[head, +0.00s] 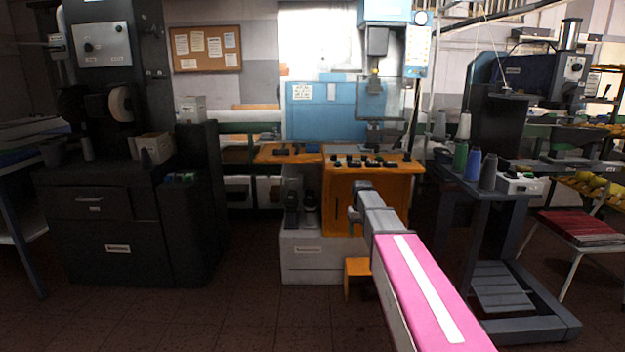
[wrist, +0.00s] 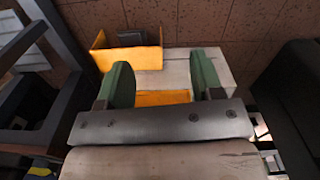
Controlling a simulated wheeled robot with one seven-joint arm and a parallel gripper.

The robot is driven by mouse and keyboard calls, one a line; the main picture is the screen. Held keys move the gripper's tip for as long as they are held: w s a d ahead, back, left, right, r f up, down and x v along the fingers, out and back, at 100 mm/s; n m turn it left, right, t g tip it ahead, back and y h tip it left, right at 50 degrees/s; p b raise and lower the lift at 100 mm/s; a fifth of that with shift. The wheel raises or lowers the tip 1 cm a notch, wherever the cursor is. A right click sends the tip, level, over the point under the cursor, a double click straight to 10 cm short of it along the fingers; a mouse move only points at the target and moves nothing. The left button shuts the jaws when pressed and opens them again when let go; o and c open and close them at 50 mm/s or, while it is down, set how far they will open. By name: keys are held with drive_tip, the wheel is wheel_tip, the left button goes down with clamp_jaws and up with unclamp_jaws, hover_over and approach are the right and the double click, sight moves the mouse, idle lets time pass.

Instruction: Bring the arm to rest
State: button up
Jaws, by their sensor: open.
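My arm, pink with a white stripe, reaches forward from the lower right of the head view and ends in grey links before the orange and blue machine. My gripper (wrist: 161,78) shows in the wrist view as two green fingers standing wide apart on a grey bar. Nothing is between the fingers; they are open and empty. In the head view the fingers cannot be made out clearly.
The machine has an orange table (head: 388,172), a pale base (head: 312,262) and an orange pedal box (head: 357,267), also in the wrist view (wrist: 128,57). A dark cabinet (head: 110,240) stands left, a sewing stand (head: 465,190) and red-seated chair (head: 578,228) right. Floor in front looks clear.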

drive_tip(key=s+f, duration=0.4)
drive_tip(key=s, duration=0.6)
drive_tip(key=s+f+m, duration=0.1)
drive_tip(key=s+f, duration=0.3)
drive_tip(key=s, duration=0.6)
drive_tip(key=s+f, duration=0.4)
drive_tip(key=s, duration=0.6)
drive_tip(key=shift+w+f, duration=0.1)
